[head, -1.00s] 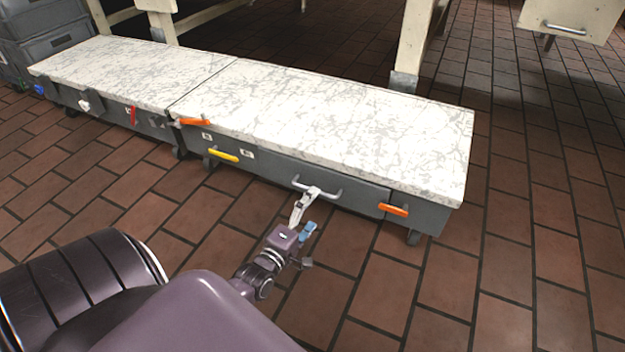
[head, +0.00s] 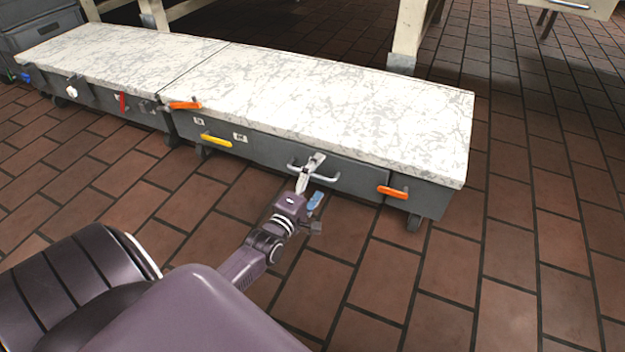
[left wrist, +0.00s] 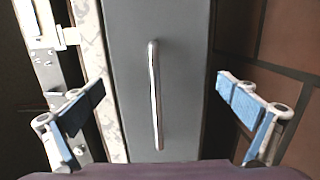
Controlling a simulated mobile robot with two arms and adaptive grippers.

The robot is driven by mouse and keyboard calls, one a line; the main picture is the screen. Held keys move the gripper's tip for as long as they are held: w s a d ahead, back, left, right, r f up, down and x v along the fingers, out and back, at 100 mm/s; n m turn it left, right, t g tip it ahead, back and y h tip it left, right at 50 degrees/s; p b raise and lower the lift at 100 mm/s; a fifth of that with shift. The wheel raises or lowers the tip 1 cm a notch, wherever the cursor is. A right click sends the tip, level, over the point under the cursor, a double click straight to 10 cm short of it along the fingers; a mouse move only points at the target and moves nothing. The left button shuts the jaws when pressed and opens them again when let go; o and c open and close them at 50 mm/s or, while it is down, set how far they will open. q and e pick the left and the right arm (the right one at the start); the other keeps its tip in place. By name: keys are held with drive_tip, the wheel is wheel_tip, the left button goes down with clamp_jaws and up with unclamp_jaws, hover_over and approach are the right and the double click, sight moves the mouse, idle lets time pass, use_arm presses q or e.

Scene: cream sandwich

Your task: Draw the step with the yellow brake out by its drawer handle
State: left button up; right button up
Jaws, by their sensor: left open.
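The step with the yellow brake (head: 216,140) is the right-hand grey unit with a white-and-grey marbled top (head: 330,110). Its drawer front carries a silver bar handle (head: 328,179). My left gripper (head: 311,171) is at the handle in the head view and partly covers it. In the left wrist view the handle (left wrist: 156,95) runs upright between the two widely spread, blue-padded fingers (left wrist: 158,107). The gripper is open, with a gap on both sides of the bar. My right gripper is not in view.
An orange lever (head: 393,192) sits right of the handle, another (head: 185,105) at the step's left corner. A second marbled step (head: 110,60) with a red lever (head: 122,103) adjoins on the left. The brick floor (head: 420,300) in front is clear.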

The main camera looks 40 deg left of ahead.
use_arm(q)
drive_tip(key=shift+w+a+b, duration=0.15)
drive_tip(key=shift+w+b, duration=0.15)
drive_tip(key=shift+w, duration=0.75)
drive_tip(key=c, duration=1.8)
drive_tip(key=shift+o, duration=0.2)
drive_tip(key=shift+s, duration=0.15)
